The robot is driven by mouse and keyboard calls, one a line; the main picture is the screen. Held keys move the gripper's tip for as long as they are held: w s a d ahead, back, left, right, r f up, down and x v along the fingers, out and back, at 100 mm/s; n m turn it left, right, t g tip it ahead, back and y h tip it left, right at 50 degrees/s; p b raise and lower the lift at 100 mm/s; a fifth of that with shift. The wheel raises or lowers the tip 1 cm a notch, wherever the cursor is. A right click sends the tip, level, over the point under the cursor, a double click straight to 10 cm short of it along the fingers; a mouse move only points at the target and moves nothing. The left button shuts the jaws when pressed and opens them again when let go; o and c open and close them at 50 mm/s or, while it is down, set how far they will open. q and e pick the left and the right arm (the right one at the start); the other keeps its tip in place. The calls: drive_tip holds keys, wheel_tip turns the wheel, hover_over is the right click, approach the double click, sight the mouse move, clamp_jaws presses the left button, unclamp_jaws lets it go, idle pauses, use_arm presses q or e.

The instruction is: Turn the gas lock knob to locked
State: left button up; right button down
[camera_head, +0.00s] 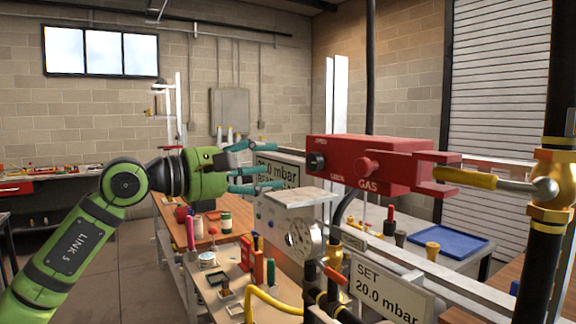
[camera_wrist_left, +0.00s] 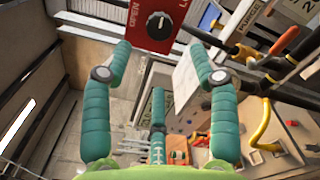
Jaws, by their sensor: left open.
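A red gas lock box (camera_head: 345,177) marked GAS hangs around the yellow valve handle (camera_head: 470,179) at the right. Its black round knob (camera_head: 316,161) is on the end facing my left gripper; lettering near it reads OPEN and LOCK. The knob also shows at the top of the left wrist view (camera_wrist_left: 160,26), with a white mark on it. I cannot tell which label the mark points to. My left gripper (camera_head: 270,165) is open and empty, its teal fingers spread toward the knob but apart from it. In the wrist view the knob is between and beyond the fingertips (camera_wrist_left: 160,60). My right gripper is out of view.
A red button (camera_head: 368,167) sits on the box. Below are a gauge (camera_head: 301,238), a sign reading SET 20.0 mbar (camera_head: 385,291) and a yellow hose (camera_head: 270,303). A bench with small tools and a blue tray (camera_head: 447,241) stand behind. The space between fingers and knob looks clear.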

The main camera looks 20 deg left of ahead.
use_arm(q)
drive_tip(key=shift+v, duration=1.55)
